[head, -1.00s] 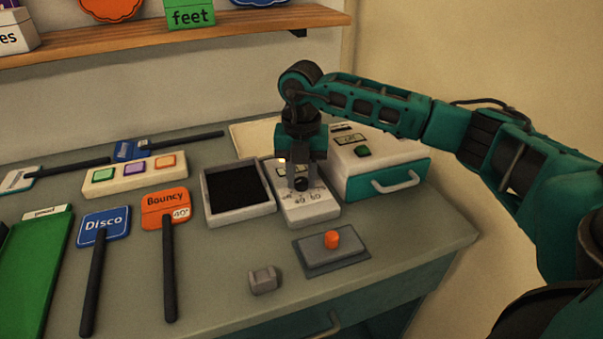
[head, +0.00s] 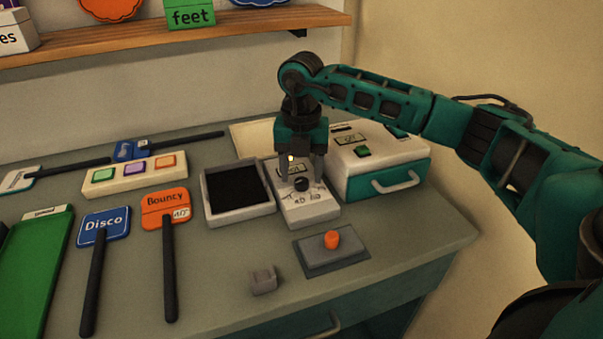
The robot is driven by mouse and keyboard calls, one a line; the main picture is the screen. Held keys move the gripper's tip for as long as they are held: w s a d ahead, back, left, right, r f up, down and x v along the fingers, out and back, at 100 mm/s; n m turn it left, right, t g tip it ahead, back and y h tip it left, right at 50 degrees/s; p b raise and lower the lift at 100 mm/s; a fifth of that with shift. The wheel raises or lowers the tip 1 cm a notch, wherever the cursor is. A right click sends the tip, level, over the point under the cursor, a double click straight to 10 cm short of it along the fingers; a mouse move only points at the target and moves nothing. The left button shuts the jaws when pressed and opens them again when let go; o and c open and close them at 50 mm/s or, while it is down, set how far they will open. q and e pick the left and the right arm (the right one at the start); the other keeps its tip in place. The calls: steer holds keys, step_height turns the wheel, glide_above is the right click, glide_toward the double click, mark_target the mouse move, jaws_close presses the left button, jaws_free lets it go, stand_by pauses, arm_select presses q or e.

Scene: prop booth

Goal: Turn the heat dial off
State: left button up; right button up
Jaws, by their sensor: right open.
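The heat dial is a small black knob (head: 302,184) on a white box (head: 308,214) with printed numbers on its top, in the middle of the counter. My right gripper (head: 301,178) points down over this box. Its fingers are spread to either side of the knob, apart from it, with nothing held. The dial's pointer setting is too small to read. My left gripper is not in view.
A dark-screened tray (head: 240,216) stands just left of the dial box, and a teal-and-white box with a handle (head: 380,165) just right. An orange knob on a grey plate (head: 318,262) and a small grey block (head: 263,280) lie in front. Paddle signs lie left.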

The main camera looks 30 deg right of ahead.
mark_target(302, 181)
step_height(302, 181, up, 12)
steer(key=shift+f, duration=0.2)
steer(key=shift+s+f, duration=0.1)
stand_by(0.5)
